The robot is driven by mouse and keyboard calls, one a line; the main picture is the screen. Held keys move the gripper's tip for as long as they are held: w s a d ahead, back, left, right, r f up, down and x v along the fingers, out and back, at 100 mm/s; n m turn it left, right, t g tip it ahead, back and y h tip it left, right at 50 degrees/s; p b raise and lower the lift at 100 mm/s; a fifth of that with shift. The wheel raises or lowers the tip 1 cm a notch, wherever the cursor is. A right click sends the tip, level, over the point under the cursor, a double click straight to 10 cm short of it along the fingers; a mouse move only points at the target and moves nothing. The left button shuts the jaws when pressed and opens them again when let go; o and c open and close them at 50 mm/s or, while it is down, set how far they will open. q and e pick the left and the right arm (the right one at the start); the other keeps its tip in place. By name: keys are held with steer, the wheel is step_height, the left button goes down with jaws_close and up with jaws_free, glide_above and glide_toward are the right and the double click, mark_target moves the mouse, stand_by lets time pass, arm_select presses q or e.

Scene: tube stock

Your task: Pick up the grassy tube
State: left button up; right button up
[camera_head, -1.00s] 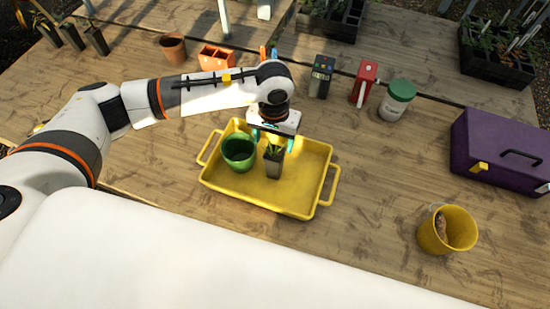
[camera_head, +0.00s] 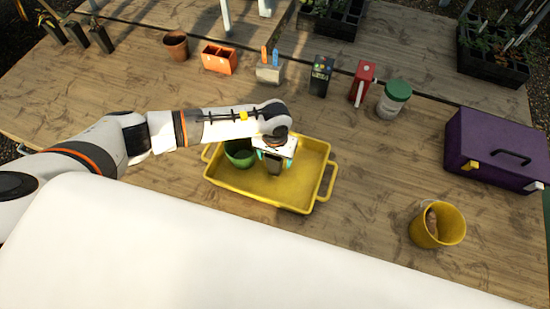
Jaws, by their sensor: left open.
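The grassy tube (camera_head: 273,165) is a small dark grey square pot standing in the yellow tray (camera_head: 316,192). Its green top, plain a second ago, is now hidden beneath my left gripper (camera_head: 273,155). The gripper points down over the tube, with a teal fingertip showing on either side of it. The jaws are open, and I cannot tell whether they touch the tube. A green pot (camera_head: 238,155) stands in the tray just left of the tube, partly hidden by my left arm. My right gripper is not in view.
Behind the tray stand an orange holder (camera_head: 218,59), a grey block with tags (camera_head: 269,73), a dark box (camera_head: 320,77), a red object (camera_head: 362,84) and a green-lidded jar (camera_head: 393,100). A purple case (camera_head: 493,150) and yellow bucket (camera_head: 437,227) are at right.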

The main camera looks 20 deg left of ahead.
arm_select(q)
steer(key=c, duration=1.2)
steer(key=shift+o, duration=0.2)
steer(key=shift+r, duration=0.1)
